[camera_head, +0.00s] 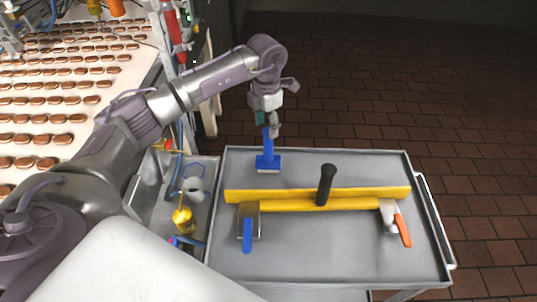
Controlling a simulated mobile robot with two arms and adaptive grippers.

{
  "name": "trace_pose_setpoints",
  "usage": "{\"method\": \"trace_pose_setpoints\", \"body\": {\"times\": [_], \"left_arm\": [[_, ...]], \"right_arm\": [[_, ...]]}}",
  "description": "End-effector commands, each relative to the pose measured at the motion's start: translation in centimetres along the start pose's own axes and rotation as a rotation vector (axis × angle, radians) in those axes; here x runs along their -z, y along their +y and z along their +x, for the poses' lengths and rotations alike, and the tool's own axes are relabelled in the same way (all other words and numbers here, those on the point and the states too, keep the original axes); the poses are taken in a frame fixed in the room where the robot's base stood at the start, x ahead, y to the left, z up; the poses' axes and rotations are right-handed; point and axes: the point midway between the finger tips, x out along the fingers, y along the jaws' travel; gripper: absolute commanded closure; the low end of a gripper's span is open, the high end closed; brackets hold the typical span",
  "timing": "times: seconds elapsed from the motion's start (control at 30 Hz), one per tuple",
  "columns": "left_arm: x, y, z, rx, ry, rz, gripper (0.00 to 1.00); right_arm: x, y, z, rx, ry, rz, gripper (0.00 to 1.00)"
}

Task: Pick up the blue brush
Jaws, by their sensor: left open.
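The blue brush (268,158) stands near the back left of the grey cart top, its handle pointing up toward my left gripper and its wide head low on the surface. My left gripper (268,128) comes down from above at the upper end of the handle. It is open, with its fingers at or beside the handle tip; whether they touch it I cannot tell. My right gripper is not in view.
The grey cart top (320,255) also holds a yellow bar tool (285,197) with a black handle, a blue-handled scraper (247,235) and an orange-handled scraper (402,230). A side bin (165,215) with tools adjoins it on the left. A cookie conveyor (62,105) runs at the far left.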

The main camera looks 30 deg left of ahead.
Motion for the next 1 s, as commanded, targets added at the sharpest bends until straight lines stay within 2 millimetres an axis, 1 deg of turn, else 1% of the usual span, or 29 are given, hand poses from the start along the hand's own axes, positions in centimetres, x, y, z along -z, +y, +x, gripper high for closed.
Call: {"method": "trace_pose_setpoints", "body": {"times": [0.03,0.17,0.27,0.4,0.53,0.63,0.83,1.0], "left_arm": [[0.0,-0.1,0.5,0.001,0.002,0.0,0.43],[0.0,-0.1,1.3,0.001,0.0,0.001,0.43],[0.1,-0.3,2.1,0.003,0.003,0.002,0.43],[0.3,-0.9,4.1,0.003,0.004,0.003,0.43],[0.1,-0.8,5.9,0.002,0.0,0.001,0.43],[0.1,-0.8,6.5,0.001,-0.001,0.002,0.43],[0.1,-0.8,6.5,0.001,-0.002,0.003,0.43],[0.1,-0.8,6.5,0.001,-0.002,0.002,0.71]], "right_arm": [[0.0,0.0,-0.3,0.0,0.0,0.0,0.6],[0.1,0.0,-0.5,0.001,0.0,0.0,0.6],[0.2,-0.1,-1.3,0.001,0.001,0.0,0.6],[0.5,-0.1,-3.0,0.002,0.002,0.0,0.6],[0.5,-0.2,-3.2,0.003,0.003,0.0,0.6],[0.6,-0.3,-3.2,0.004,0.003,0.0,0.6],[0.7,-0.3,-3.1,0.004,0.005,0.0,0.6],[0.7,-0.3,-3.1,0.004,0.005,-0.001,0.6]]}}
